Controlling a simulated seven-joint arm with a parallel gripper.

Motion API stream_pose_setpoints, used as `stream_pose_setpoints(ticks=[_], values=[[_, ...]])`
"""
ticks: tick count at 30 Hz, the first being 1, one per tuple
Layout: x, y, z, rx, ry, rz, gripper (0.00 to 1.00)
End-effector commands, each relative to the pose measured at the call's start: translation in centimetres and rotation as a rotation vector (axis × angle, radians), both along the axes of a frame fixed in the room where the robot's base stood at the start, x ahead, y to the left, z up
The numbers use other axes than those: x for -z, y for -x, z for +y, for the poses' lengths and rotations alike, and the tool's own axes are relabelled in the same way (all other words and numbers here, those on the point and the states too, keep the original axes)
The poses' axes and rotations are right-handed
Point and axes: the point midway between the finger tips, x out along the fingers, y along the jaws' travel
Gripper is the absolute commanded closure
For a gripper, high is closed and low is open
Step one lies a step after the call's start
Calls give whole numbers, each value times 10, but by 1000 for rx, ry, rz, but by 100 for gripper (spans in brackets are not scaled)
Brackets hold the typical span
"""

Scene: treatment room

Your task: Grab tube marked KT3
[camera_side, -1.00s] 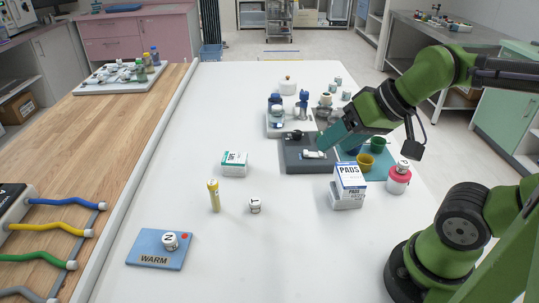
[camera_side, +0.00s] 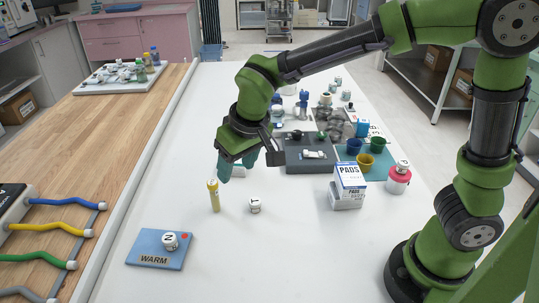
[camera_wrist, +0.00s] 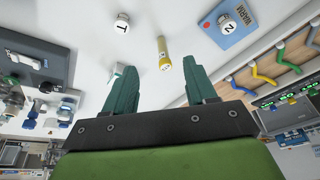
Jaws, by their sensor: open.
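A slim yellow tube (camera_side: 213,195) with a pale cap stands upright on the white table, left of centre. It also shows in the wrist view (camera_wrist: 164,53), beyond and between my fingertips. Its marking is too small to read, so I cannot confirm KT3. My gripper (camera_side: 238,170) has teal fingers, is open and empty, and hangs just above and to the right of the tube in the side view. In the wrist view my gripper (camera_wrist: 161,72) has its fingers spread apart with nothing between them.
A small white round piece (camera_side: 255,204) stands right of the tube. A blue WARM pad (camera_side: 140,248) lies front left. A white and teal box (camera_side: 238,173) is mostly hidden behind my gripper. A grey tray (camera_side: 290,166) and PADS boxes (camera_side: 349,188) stand to the right.

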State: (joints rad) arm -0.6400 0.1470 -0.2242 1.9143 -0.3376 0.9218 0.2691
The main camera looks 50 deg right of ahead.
Motion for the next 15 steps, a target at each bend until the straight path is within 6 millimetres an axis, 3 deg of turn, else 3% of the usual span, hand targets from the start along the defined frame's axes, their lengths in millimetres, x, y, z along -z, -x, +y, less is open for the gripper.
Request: stream_pose_setpoints(ticks=[4, 7, 15], values=[[-1, -35, 9, 40, 56, -57, 44], [-8, -43, 6, 78, 51, -84, 44], [40, -60, 3, 88, 50, -76, 44]])
